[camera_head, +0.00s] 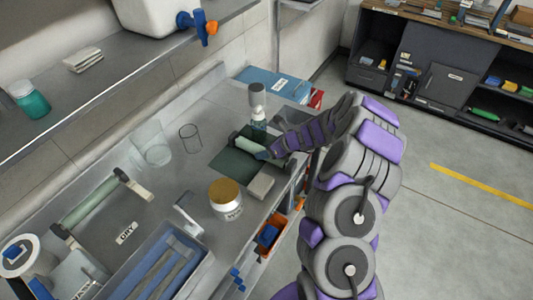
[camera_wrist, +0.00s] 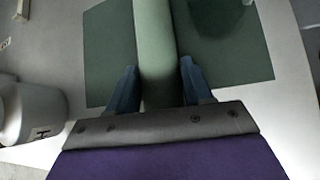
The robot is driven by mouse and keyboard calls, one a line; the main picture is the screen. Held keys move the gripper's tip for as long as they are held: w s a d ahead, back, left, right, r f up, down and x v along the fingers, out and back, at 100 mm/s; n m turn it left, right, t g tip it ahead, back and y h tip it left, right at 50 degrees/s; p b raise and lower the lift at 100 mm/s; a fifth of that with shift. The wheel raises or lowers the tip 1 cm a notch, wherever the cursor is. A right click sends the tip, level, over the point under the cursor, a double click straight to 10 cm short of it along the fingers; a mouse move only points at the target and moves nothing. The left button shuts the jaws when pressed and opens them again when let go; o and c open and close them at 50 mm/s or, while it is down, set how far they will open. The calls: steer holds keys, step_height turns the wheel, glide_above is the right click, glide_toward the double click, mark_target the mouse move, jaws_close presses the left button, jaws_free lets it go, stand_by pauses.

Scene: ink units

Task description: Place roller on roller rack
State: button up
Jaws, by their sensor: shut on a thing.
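My gripper (camera_head: 266,154) is over the right part of the worktop, shut on a pale green roller (camera_head: 247,144). In the wrist view, the roller (camera_wrist: 155,40) runs lengthwise between the blue fingers (camera_wrist: 158,85), above or on a dark green mat (camera_wrist: 108,50). I cannot tell whether the roller touches the mat. Another green roller (camera_head: 90,201) lies at the left of the worktop between two end supports; this looks like the roller rack (camera_head: 134,186). A "DRY" label (camera_head: 126,233) is beside it.
A gold-lidded jar (camera_head: 226,199) and a grey block (camera_head: 261,186) stand near the front edge. A clear beaker (camera_head: 152,146), a glass (camera_head: 190,138) and a bottle (camera_head: 258,112) stand behind. A blue tray (camera_head: 160,268) is at front left. A shelf (camera_head: 120,75) overhangs the back.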

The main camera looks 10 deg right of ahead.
steer(key=a, duration=0.3)
steer(key=shift+s+a, duration=0.1)
steer(key=shift+a, duration=0.1)
steer(key=o, duration=1)
steer(key=shift+a, duration=0.65)
steer(key=shift+d, duration=1.95)
steer(key=shift+a, duration=1.45)
steer(key=shift+d, duration=1)
